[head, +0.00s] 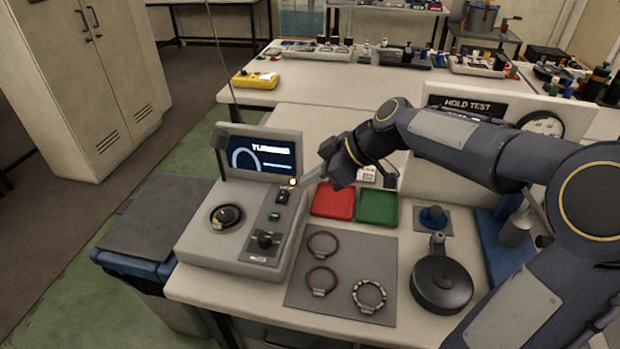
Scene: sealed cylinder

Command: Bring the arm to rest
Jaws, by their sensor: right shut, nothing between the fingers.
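My right arm comes in from the right side of the head view, with my right gripper (300,183) at the left end of it. The gripper is shut and empty. Its tip is close to the upper end of the control panel on a grey machine (190,245), near a small lit spot; I cannot tell whether they touch. The machine has a lit screen (262,156), a round dark fitting (226,215) and a black knob (265,240). My left gripper is not in view.
A red tray (333,201) and a green tray (378,207) lie below my forearm. A grey mat (340,247) holds several rings. A dark round device (441,284) stands right of the mat. A hold test panel (472,104) is behind my arm. A yellow case (255,80) lies further back.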

